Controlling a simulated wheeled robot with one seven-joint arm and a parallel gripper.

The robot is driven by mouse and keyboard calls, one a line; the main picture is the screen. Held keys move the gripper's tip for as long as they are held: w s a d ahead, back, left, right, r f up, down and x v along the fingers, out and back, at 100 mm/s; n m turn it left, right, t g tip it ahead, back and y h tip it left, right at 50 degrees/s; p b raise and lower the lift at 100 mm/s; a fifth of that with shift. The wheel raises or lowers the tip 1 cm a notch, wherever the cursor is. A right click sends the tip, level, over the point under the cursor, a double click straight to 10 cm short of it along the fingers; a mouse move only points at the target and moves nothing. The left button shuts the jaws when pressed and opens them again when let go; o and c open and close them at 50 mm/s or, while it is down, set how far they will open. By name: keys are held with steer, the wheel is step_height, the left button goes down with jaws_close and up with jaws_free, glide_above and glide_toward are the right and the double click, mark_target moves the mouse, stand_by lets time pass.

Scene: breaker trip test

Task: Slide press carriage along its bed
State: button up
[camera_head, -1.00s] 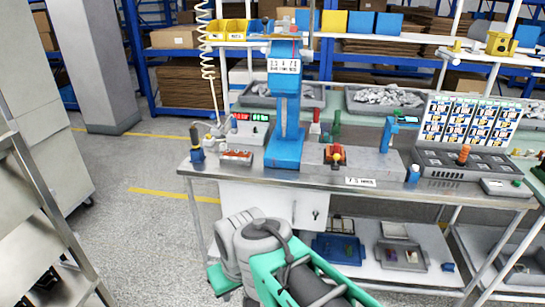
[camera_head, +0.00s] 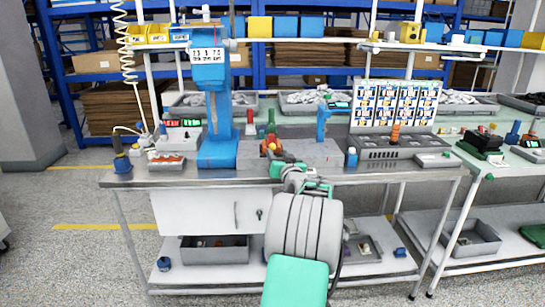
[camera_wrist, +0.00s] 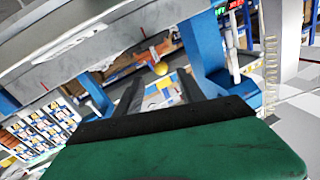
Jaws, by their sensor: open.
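A small blue post (camera_head: 322,122) stands behind the bed. The bench's front edge (camera_head: 220,178) lies close to my arm.

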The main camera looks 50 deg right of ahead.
mark_target(273, 147)
steer(key=x, duration=0.7)
steer(key=shift+w+d+r+p, duration=0.15)
steer(key=shift+w+p, duration=0.1)
steer(key=shift+p, duration=0.15)
jaws_close()
stand_by(0.9)
